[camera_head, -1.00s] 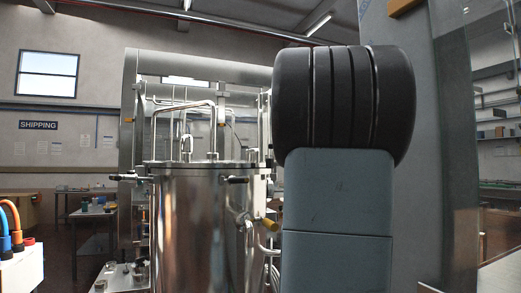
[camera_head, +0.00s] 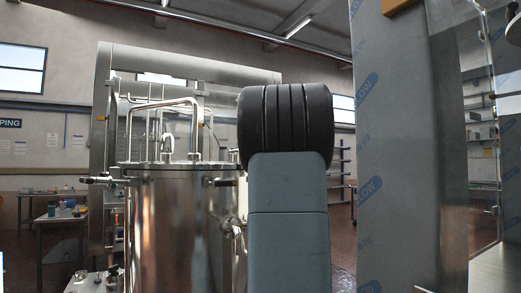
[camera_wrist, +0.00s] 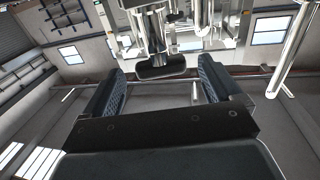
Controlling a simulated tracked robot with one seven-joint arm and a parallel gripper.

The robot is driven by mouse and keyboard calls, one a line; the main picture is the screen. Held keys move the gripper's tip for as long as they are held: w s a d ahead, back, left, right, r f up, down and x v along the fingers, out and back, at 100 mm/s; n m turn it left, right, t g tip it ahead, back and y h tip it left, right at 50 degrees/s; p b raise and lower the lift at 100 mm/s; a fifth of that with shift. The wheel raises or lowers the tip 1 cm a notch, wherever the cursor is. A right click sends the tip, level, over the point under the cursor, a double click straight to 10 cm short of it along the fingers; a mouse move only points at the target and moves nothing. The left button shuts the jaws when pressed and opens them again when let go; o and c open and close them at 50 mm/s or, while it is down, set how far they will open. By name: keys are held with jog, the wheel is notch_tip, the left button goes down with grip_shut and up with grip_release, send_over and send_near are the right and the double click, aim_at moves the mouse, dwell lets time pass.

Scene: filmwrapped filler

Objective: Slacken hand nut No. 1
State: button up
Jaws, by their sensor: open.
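A shiny steel vessel (camera_head: 180,225) with a flat lid stands left of my arm in the head view. A small dark knob or handle (camera_head: 222,182) projects near its lid rim, and a steel fitting (camera_head: 100,180) projects at its left side. I cannot tell which part is hand nut No. 1. In the wrist view my gripper (camera_wrist: 163,82) is open, its two padded fingers apart with nothing between them. A dark rounded piece (camera_wrist: 162,68) on steel hardware shows beyond the fingertips. In the head view my own arm hides the gripper.
A tall panel with blue-printed film (camera_head: 395,150) stands close on the right. A steel frame (camera_head: 101,150) rises behind the vessel. A work table (camera_head: 60,217) stands at the left. Bent steel pipes (camera_head: 130,125) rise above the lid.

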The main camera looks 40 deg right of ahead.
jog(key=shift+x, duration=2.7)
jog(key=c, duration=0.9)
jog(key=shift+s+d, duration=0.1)
jog(key=shift+d, duration=0.15)
jog(key=shift+c, duration=0.2)
jog(key=shift+a, duration=0.2)
